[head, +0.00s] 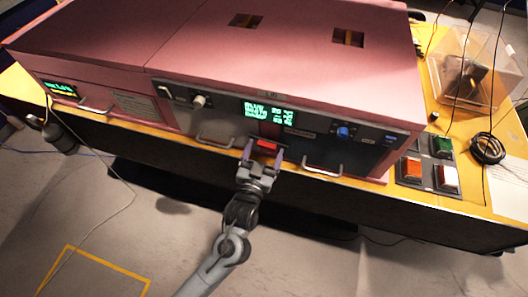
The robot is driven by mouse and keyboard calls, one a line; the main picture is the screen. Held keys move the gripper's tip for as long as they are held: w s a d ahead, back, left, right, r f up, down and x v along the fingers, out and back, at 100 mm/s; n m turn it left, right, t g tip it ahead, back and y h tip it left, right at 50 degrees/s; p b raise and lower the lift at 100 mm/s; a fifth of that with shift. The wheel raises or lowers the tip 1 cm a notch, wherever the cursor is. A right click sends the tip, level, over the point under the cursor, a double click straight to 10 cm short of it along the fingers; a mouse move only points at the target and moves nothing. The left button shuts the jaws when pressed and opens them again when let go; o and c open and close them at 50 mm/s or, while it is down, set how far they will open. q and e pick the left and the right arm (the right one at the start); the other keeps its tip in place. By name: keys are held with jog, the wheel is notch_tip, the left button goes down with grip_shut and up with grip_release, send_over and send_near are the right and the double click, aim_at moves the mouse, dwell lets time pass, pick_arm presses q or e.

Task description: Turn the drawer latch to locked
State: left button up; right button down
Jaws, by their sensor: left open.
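The pink enclosure (290,62) has a front panel with drawers along its lower edge. A small red part (267,146), which looks like the drawer latch, sits at the panel's middle, below the green-lit display (269,112). My left gripper (264,152) is open in front of it, with one finger on each side of the red part. I cannot tell whether the fingers touch it. The latch's turned position is too small to read. My right gripper is not in view.
Drawer handles (322,171) stick out on both sides of my gripper, close by. A blue knob (344,132) and a white knob (199,101) stand out from the panel. Lit buttons (411,168), a black cable coil (487,149) and a clear bin (470,70) occupy the right side.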

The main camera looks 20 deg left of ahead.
pick_arm(q)
jog(key=c, duration=1.1)
jog(key=shift+o, duration=0.2)
jog(key=shift+n+p, duration=0.35)
jog(key=shift+n, duration=0.45)
jog(key=o, duration=1.1)
jog(key=shift+c, duration=0.2)
